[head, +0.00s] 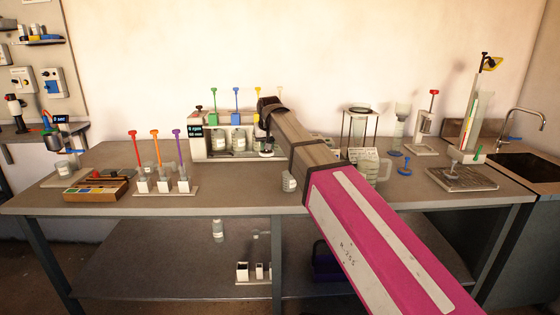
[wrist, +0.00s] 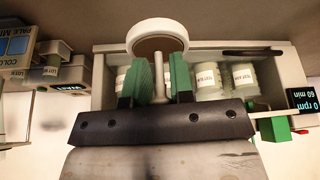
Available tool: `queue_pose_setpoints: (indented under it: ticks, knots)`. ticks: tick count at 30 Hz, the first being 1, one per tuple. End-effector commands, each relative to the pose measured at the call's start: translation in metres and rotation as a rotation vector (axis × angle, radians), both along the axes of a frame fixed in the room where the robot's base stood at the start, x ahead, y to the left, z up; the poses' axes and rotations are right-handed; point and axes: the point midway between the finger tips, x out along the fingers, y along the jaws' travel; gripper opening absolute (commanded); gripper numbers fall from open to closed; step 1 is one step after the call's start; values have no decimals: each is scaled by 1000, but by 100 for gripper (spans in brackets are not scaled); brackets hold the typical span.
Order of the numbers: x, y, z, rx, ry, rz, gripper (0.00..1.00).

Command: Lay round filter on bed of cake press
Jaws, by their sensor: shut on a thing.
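In the wrist view my gripper (wrist: 158,88) has its green pads closed about a pale upright stem. At the stem's end is a white-rimmed disc with a brownish middle, which looks like the round filter (wrist: 133,38). In the head view my arm reaches over the bench, and its end is in front of the white rack, where the gripper is mostly hidden. I cannot tell for sure which thing is the cake press; a white frame with a red-topped plunger (head: 425,128) stands at the right back of the bench.
A white rack (wrist: 283,68) of labelled jars with a display is close behind the gripper. A three-compartment stand with coloured handles (head: 163,186) is at left. A black-legged stand (head: 345,128), a jug (head: 384,169) and a tray (head: 462,186) are at right. The front middle bench (head: 240,194) is clear.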

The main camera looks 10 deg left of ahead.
Motion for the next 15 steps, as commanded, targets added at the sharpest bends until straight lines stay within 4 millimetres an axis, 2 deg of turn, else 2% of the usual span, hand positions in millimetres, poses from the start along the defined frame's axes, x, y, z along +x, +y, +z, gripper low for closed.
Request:
queue_pose_setpoints:
  ticks: [3,9,15]
  knots:
    - [21,-15,-15,-2,1,-3,0]
    - [50,-36,-37,-1,1,-2,0]
    - [62,-47,-47,0,0,0,0]
